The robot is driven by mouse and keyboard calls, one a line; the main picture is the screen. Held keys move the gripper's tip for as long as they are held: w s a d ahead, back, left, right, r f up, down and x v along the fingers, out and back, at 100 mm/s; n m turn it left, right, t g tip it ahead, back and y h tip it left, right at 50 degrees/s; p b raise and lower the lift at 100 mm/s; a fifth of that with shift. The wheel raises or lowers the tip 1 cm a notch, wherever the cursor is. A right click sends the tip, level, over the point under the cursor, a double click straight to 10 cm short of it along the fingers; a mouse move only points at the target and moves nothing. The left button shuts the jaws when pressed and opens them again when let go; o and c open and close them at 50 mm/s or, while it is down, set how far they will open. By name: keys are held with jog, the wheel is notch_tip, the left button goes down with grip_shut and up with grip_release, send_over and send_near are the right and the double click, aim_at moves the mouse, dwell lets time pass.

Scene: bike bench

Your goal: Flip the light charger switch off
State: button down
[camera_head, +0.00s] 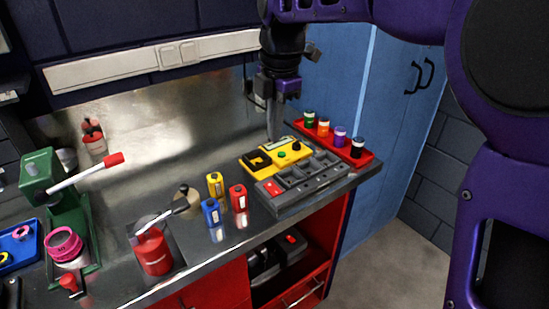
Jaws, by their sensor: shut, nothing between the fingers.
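A grey box with several open slots (312,181), which looks like the light charger, lies near the right end of the metal bench. A small red switch (275,187) sits at its left front end; its on or off position is too small to tell. My gripper (271,137) points straight down, shut and empty, behind the grey box. Its tips are near the back edge of a yellow device (262,150); I cannot tell whether they touch it. The gripper is apart from the red switch.
The yellow device has a green button and a black knob. A red tray (367,158) of small bottles stands right of it. Yellow (216,185), blue (211,212) and red (238,198) cylinders stand left of the charger. A red can (152,251) and green press (62,205) stand further left.

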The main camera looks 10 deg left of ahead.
aim_at(270, 185)
jog(key=f+b, duration=0.1)
jog(key=f, duration=0.3)
jog(key=a+f, duration=0.1)
jog(key=f, duration=0.4)
jog(key=w+f+b, duration=0.1)
jog(key=f, duration=0.3)
jog(key=shift+a+f+b, duration=0.15)
jog(key=shift+f+b, duration=0.15)
jog(key=shift+f, duration=0.25)
